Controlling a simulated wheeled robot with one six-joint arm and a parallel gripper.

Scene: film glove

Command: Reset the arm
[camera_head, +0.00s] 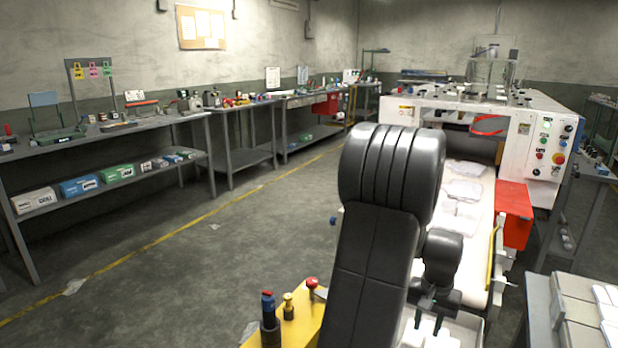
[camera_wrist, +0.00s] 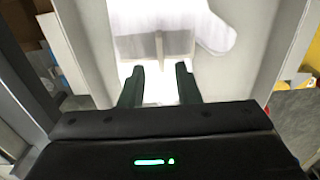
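My arm rises in the middle of the head view and bends down on its right side. My gripper (camera_head: 428,322) points down there, over a white bin (camera_head: 462,332) at the front end of the machine. In the wrist view my gripper (camera_wrist: 160,84) has its two dark fingers spread apart with nothing between them. A white film piece (camera_wrist: 205,25) lies beyond the fingertips, inside what looks like a pale, light-walled container. Part of the head view behind my arm is hidden.
A large white machine (camera_head: 470,100) with a red box (camera_head: 514,212) and a control panel (camera_head: 548,145) stands behind. Film pieces (camera_head: 463,190) lie on its belt. A yellow surface (camera_head: 300,325) with knobs is at front. Cartons (camera_head: 580,310) stand at right.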

